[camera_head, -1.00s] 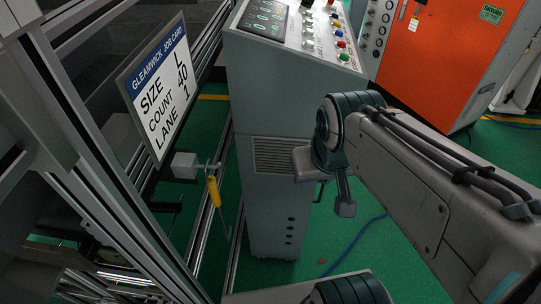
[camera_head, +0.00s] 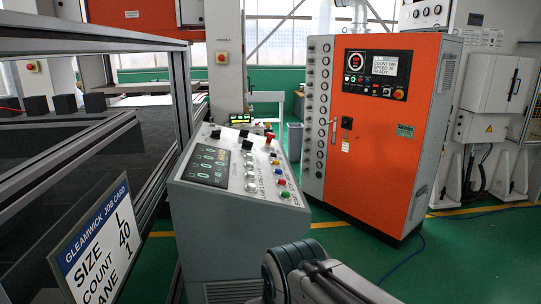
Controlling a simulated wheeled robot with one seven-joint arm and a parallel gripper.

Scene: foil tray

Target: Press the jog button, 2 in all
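A grey control console (camera_head: 235,222) stands in the middle of the head view with a sloped top panel. The panel carries a dark display (camera_head: 208,165) on its left and several coloured buttons and knobs (camera_head: 275,170) on its right, in red, black, white, green, yellow and blue. I cannot read the button labels, so I cannot tell which one is the jog button. Part of my arm shows at the bottom, in front of the console. My gripper is out of the frame.
A job card (camera_head: 96,245) reading size L, count 40 hangs on the metal frame at left. An orange cabinet (camera_head: 380,150) with its own display (camera_head: 384,66) and buttons stands behind the console to the right. Green floor (camera_head: 470,262) is open at lower right.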

